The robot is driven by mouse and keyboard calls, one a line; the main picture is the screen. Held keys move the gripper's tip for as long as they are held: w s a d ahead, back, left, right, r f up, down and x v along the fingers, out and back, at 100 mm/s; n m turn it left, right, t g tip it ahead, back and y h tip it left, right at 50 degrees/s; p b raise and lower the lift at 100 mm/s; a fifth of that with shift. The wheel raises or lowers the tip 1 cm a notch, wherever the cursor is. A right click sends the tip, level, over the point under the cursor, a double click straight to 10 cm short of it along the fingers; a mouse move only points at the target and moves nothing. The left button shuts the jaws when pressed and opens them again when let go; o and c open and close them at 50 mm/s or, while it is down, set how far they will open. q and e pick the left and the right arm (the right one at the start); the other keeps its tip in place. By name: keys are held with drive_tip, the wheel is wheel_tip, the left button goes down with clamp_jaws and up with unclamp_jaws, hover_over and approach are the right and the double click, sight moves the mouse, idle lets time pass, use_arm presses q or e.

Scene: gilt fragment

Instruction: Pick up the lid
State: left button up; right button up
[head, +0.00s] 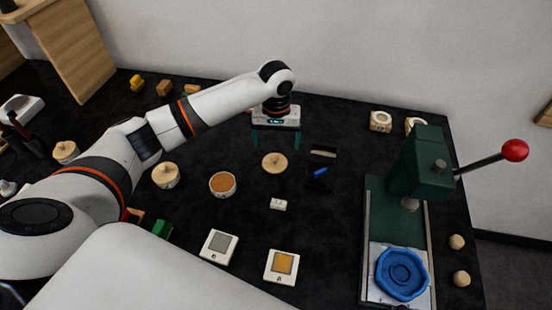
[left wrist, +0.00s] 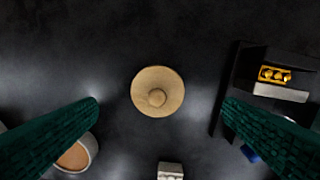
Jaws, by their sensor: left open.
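The lid, a round pale wooden disc with a small knob on top (head: 274,162), lies flat on the dark table. In the left wrist view the lid (left wrist: 158,92) sits near the middle, between the two green fingers and a little beyond their tips. My left gripper (head: 276,142) is open and empty, pointing down above the table just behind the lid in the head view. Its fingers (left wrist: 162,104) stand wide apart and do not touch the lid. An open round pot with orange-brown contents (head: 222,185) stands left of the lid. My right gripper is not in view.
A black tray (head: 321,156) with a blue item stands close right of the lid. A small white block (head: 278,204) lies in front. A green press (head: 420,165) with a red-knobbed lever stands right. Two square-faced tiles (head: 218,246) lie near the front.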

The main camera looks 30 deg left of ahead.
sight(275, 156)
use_arm(q)
wheel_tip(275, 156, down, 2)
drive_tip(key=shift+f, duration=0.15)
drive_tip(key=f, duration=0.1)
drive_tip(key=f+p, duration=0.1)
drive_tip(key=f, duration=0.1)
drive_tip(key=shift+s+a+f, duration=0.15)
drive_tip(key=shift+s+f, duration=0.05)
drive_tip(key=shift+f, duration=0.7)
drive_tip(key=c, duration=1.1)
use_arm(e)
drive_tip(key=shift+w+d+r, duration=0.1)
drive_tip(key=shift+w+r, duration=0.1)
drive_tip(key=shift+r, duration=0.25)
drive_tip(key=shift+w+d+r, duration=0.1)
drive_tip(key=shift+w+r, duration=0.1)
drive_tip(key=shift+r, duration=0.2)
